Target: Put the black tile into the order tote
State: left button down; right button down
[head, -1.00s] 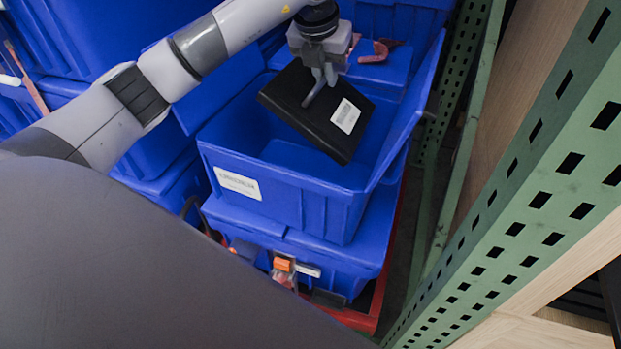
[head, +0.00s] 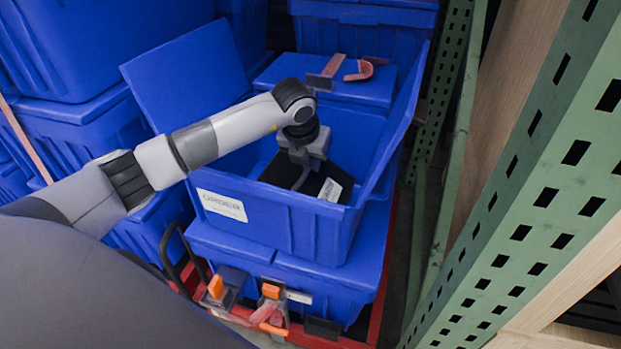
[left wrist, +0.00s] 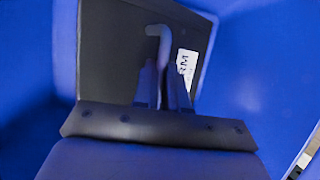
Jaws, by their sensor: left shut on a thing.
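The black tile (head: 318,184), with a white label, is inside the open blue order tote (head: 272,220), which bears a white "ORDER" label on its front wall. My left gripper (head: 301,178) reaches down into the tote and is shut on the tile. In the left wrist view the tile (left wrist: 115,50) fills the upper middle, with the fingers (left wrist: 165,85) against it and blue walls around. The tile's lower edge is hidden by the tote's front wall, so I cannot tell if it touches the floor. My right gripper is not in view.
The order tote stands on another blue tote (head: 270,265) with orange-ended straps, on a red base. Its flaps stand open. More blue totes (head: 75,50) are stacked behind and left. A green perforated rack post (head: 540,190) rises close on the right.

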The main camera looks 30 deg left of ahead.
aim_at(311, 179)
pick_arm(q)
jog(key=shift+f, duration=0.6)
notch_tip(311, 179, down, 3)
jog(key=shift+f+b, duration=0.1)
jog(key=shift+b, duration=0.4)
jog(key=c, duration=1.1)
grip_release()
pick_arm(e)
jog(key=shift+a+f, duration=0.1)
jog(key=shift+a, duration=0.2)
pick_arm(q)
jog(key=p+v, duration=0.1)
jog(key=v, duration=0.4)
jog(key=shift+w+p, duration=0.1)
jog(key=shift+p, duration=0.2)
jog(key=p+v, duration=0.1)
jog(key=v, duration=0.5)
jog(key=shift+s+r, duration=0.25)
jog(key=shift+r, duration=0.25)
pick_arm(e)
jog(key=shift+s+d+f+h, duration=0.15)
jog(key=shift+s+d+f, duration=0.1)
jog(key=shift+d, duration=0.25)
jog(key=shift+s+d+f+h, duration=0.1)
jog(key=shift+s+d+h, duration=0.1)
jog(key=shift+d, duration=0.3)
